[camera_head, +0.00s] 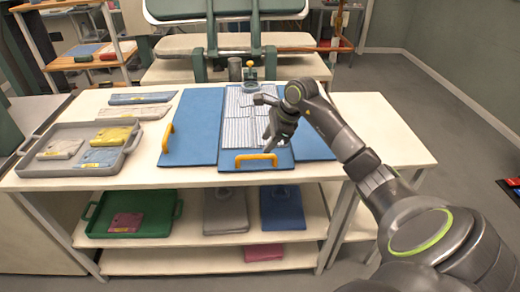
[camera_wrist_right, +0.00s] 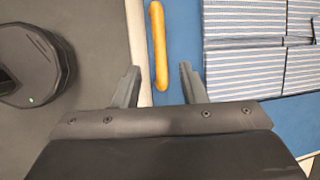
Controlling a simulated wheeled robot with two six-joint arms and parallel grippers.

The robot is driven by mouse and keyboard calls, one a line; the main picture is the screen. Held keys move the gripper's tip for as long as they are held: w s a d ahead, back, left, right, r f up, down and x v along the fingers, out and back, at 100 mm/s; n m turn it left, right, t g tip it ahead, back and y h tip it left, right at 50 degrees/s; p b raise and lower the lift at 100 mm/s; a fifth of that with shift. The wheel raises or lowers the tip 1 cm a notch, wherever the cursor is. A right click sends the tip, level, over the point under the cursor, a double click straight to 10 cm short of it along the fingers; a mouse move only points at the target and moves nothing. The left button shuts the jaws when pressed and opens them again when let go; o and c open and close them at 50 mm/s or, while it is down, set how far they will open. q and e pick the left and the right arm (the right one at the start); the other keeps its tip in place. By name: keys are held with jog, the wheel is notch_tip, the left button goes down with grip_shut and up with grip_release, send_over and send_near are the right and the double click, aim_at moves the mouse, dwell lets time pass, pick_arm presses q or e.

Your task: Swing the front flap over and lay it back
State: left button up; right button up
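The blue folding board lies on the white table, with a left panel (camera_head: 193,125) and a front flap (camera_head: 226,165) in the middle. A striped garment (camera_head: 240,125) lies flat on the middle part; it also shows in the right wrist view (camera_wrist_right: 245,60). The front flap has an orange handle (camera_head: 256,159) at its near edge. My right gripper (camera_head: 275,141) is above the board near this handle. My left gripper is not in view.
Another orange handle (camera_head: 167,137) is on the left panel's edge. A grey tray (camera_head: 60,170) with folded cloths stands at the table's left. Two folded garments (camera_head: 130,112) lie behind it. A small stand (camera_head: 249,72) is behind the board. The table's right part (camera_head: 375,120) is clear.

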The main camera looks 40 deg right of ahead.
aim_at(258, 156)
jog(key=p+x, duration=0.1)
jog(key=x, duration=0.5)
jog(key=shift+w+f, duration=0.15)
jog(key=shift+f, duration=0.15)
grip_shut()
